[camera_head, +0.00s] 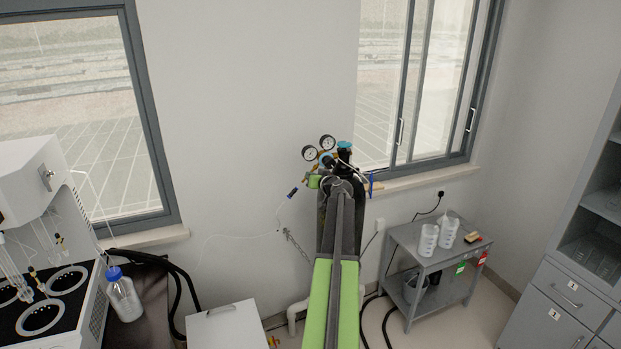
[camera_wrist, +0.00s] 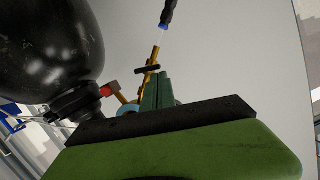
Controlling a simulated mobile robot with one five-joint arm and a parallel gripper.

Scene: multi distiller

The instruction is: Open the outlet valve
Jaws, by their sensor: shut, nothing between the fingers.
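The gas cylinder's regulator (camera_head: 325,158), with two round gauges and blue parts, stands just beyond my arm in the head view. In the wrist view, a thin brass outlet stem (camera_wrist: 155,56) with a small dark crosspiece (camera_wrist: 147,69), which looks like the outlet valve handle, lies just beyond my fingertips. My gripper (camera_wrist: 157,82) is shut and empty, its green fingers close below the crosspiece; I cannot tell whether they touch it. A red-ended brass part (camera_wrist: 106,90) is left of the fingers. My arm hides much of the cylinder in the head view.
A large black rounded body (camera_wrist: 42,48) is close on the left in the wrist view. A black connector with a blue end (camera_wrist: 166,20) is above the stem. A grey cart (camera_head: 436,260) stands right of my arm; a white distiller (camera_head: 25,195) stands at left.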

